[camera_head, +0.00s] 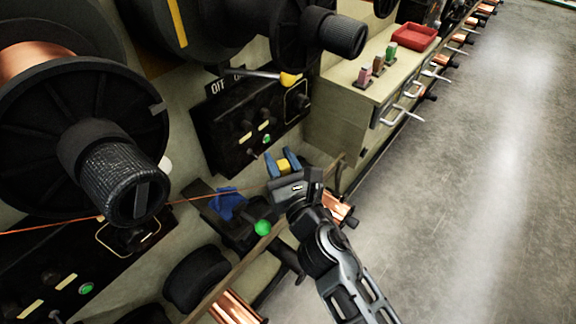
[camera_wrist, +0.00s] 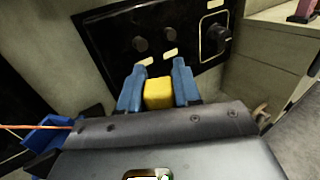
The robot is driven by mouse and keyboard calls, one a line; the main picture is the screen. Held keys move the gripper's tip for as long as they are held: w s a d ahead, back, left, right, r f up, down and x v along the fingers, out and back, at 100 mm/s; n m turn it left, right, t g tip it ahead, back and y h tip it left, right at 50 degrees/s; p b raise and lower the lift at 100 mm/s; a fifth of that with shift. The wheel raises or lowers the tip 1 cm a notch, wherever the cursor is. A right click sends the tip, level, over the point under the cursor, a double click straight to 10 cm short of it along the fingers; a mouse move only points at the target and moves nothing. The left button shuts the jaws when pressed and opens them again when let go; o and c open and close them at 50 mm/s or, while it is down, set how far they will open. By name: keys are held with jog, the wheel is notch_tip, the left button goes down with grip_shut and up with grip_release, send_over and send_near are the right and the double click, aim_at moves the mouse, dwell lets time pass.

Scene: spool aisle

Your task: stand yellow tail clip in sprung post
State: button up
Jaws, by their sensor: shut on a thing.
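The yellow tail clip (camera_head: 283,165) shows as a small yellow block between the two blue fingertips of my gripper (camera_head: 282,163). In the wrist view, the yellow clip (camera_wrist: 158,93) sits between the blue fingers (camera_wrist: 158,88), which are shut on it. My gripper is in the air in front of the black control panel (camera_head: 250,122). Pink (camera_head: 363,77), brown (camera_head: 378,65) and green (camera_head: 391,52) upright pieces stand in a row on the cream cabinet top. I cannot tell which part is the sprung post.
A large black spool (camera_head: 70,130) with copper wire stands at left. A blue part (camera_head: 228,203) by the wire and a green ball (camera_head: 263,228) are left of my gripper. A red tray (camera_head: 414,38) sits on the cabinet (camera_head: 340,115). The grey floor (camera_head: 480,180) at right is clear.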

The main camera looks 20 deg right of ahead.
jog(key=s+a+r, duration=0.2)
jog(key=a+r, duration=1)
jog(key=r, duration=0.2)
jog(key=shift+s, duration=0.35)
jog(key=shift+a+p, duration=0.1)
jog(key=shift+p, duration=0.4)
jog(key=b, duration=0.4)
send_over(224, 189)
jog(key=shift+f, duration=3.7)
jog(key=o, duration=1.2)
jog(key=shift+c, duration=0.2)
jog(key=s+b, duration=0.1)
jog(key=s, duration=0.6)
jog(key=shift+s+d, duration=0.3)
jog(key=shift+s, duration=0.1)
